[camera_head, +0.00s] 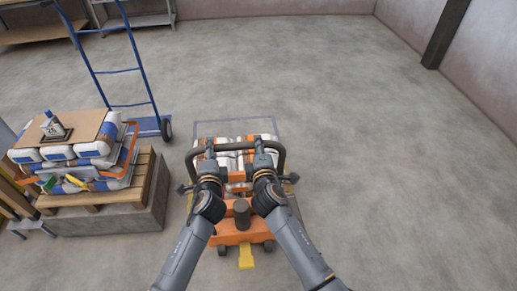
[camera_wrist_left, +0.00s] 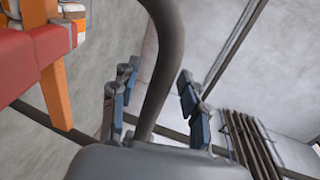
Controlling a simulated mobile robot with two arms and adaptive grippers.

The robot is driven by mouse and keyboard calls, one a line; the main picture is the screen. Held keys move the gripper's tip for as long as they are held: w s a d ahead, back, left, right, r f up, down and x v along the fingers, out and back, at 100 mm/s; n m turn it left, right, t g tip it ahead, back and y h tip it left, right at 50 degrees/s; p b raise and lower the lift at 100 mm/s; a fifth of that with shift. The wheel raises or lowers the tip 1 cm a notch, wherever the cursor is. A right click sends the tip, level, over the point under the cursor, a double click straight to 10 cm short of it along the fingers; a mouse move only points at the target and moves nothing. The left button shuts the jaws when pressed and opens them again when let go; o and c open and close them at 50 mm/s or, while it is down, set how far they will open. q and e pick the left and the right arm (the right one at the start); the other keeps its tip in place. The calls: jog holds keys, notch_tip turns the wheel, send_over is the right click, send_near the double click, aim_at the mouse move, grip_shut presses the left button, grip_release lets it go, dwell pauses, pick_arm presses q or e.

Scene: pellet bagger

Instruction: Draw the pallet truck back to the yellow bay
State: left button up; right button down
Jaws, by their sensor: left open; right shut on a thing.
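The pallet truck is orange (camera_head: 233,238), with a dark loop handle (camera_head: 236,146) standing up in front of me. White and orange sacks (camera_head: 222,141) show beyond the handle, on the truck's load side. My right gripper (camera_head: 263,162) is shut on the right part of the handle. My left gripper (camera_head: 209,165) is at the left part of the handle. In the left wrist view its fingers (camera_wrist_left: 158,100) stand apart on either side of the dark bar (camera_wrist_left: 168,50). I cannot make out a yellow bay marking.
A wooden pallet (camera_head: 128,185) with white sacks, a cardboard sheet (camera_head: 85,127) and small tools stands on a grey block at left. A blue hand truck (camera_head: 148,125) stands behind it. Floor is clear at right. A dark post (camera_head: 446,32) is at the far wall.

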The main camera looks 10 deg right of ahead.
jog(key=shift+f, duration=0.1)
pick_arm(q)
jog(key=s+r, duration=0.6)
jog(key=r, duration=0.1)
pick_arm(e)
jog(key=shift+s, duration=0.2)
pick_arm(q)
jog(key=shift+r, duration=0.1)
pick_arm(e)
jog(key=c, duration=1.2)
grip_release()
pick_arm(q)
jog(key=shift+s, duration=0.1)
pick_arm(e)
jog(key=shift+o, duration=0.2)
